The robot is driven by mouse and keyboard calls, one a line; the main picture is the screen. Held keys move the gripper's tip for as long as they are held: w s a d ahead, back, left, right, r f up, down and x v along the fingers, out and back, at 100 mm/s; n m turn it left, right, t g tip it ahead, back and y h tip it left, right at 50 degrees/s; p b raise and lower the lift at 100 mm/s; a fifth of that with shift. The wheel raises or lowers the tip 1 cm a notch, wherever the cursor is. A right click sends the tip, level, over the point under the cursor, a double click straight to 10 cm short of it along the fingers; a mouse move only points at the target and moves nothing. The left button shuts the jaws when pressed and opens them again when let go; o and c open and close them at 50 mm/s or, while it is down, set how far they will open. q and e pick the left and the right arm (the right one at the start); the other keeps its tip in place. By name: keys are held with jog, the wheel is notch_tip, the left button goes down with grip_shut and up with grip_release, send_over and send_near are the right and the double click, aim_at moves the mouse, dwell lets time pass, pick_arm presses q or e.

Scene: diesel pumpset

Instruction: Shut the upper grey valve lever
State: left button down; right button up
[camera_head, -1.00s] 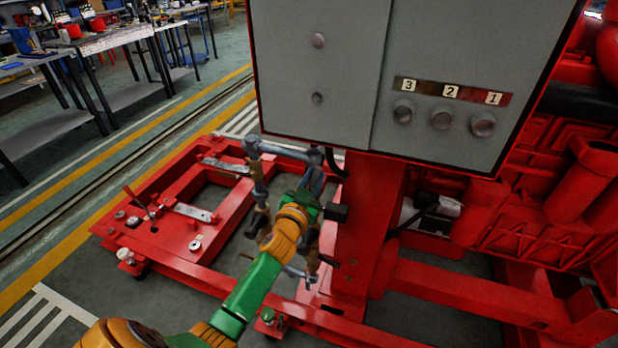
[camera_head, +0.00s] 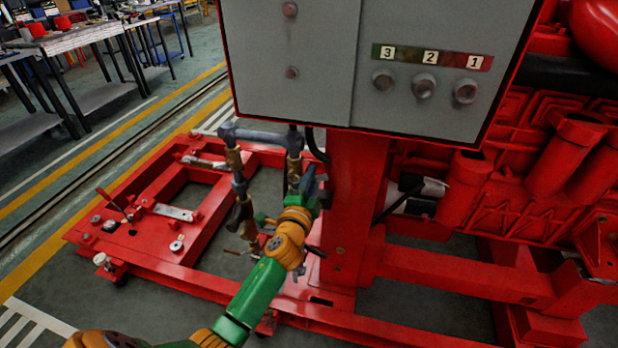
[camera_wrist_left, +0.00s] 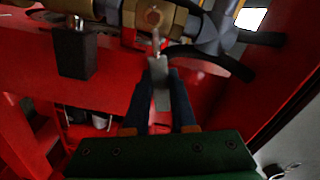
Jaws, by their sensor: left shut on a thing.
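In the left wrist view, a thin grey valve lever (camera_wrist_left: 160,96) runs from a brass valve (camera_wrist_left: 150,14) at the top down between the two dark fingers of my left gripper (camera_wrist_left: 161,80). The gripper is shut on this lever. In the head view, my left gripper (camera_head: 303,192) is beside the grey-and-brass pipework (camera_head: 262,134), below the grey control cabinet. My wrist and the pipes largely hide its fingertips and the lever there. The pipework's left branch carries brass valve parts (camera_head: 240,212). My right gripper is out of view.
The grey control cabinet (camera_head: 285,95) hangs just above the pipework. A red post (camera_head: 352,200) stands close right of my gripper. The red base frame (camera_head: 150,255) lies below. A black block-like part (camera_wrist_left: 76,50) is left of the fingers in the wrist view.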

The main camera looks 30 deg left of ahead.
pick_arm(q)
jog(key=shift+d+f+m+b, duration=0.15)
jog(key=shift+f+m+b, duration=0.6)
jog(key=shift+m, duration=0.95)
jog(key=shift+f, duration=0.2)
jog(key=c, duration=0.7)
grip_release()
jog(key=shift+w, duration=0.1)
jog(key=v, duration=0.7)
jog(key=shift+p, duration=0.35)
